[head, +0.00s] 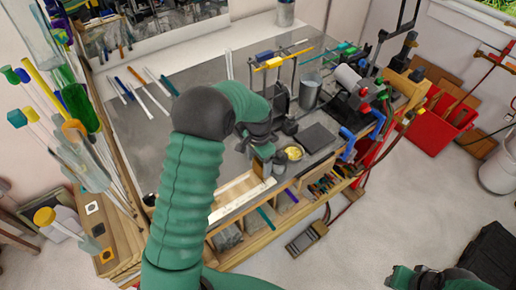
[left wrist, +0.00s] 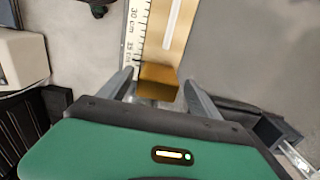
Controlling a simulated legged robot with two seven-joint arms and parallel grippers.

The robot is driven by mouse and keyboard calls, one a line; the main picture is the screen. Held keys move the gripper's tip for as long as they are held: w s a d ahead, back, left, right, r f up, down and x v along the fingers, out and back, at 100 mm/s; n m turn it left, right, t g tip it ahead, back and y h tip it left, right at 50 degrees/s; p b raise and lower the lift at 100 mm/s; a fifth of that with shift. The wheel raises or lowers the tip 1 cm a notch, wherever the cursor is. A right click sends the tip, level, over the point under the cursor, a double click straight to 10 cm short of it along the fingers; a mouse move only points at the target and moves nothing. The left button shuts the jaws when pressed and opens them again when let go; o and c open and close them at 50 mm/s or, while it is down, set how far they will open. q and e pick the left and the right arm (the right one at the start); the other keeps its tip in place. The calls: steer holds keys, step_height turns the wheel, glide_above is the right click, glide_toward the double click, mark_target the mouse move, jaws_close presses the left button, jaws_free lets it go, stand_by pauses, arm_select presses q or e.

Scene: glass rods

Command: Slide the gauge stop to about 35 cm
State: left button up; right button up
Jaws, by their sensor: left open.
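The gauge is a wooden board with a white printed scale (left wrist: 136,30) along its left side in the left wrist view. Labels 30 cm and 35 cm can be read on it. The gauge stop, a brass-coloured block (left wrist: 158,80), sits on the board just below the 35 cm label in that view. My left gripper (left wrist: 160,87) is open, one finger on each side of the stop; contact is unclear. In the head view my left gripper (head: 266,160) is at the gauge board (head: 238,190), its fingers partly hidden. At the bottom right, part of my right arm shows; its fingers are unclear.
The grey bench top (head: 200,130) is mostly clear behind my arm. Loose rods (head: 150,90) lie at the back left. A metal cup (head: 310,90), a dark pad (head: 315,137) and a burner (head: 350,80) stand to the right. Tall glass rods stand at left.

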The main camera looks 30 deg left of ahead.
mark_target(257, 162)
arm_select(q)
step_height(257, 162, up, 14)
steer(key=b, duration=0.2)
steer(key=shift+s+a+b, duration=0.2)
steer(key=shift+a+b, duration=0.05)
steer(key=shift+b, duration=0.05)
steer(key=f+p, duration=0.3)
steer(key=f, duration=0.1)
steer(key=f+p, duration=0.3)
steer(key=f, duration=0.2)
steer(key=f+p, duration=0.3)
steer(key=f, duration=0.2)
steer(key=shift+w+d, duration=0.4)
jaws_close()
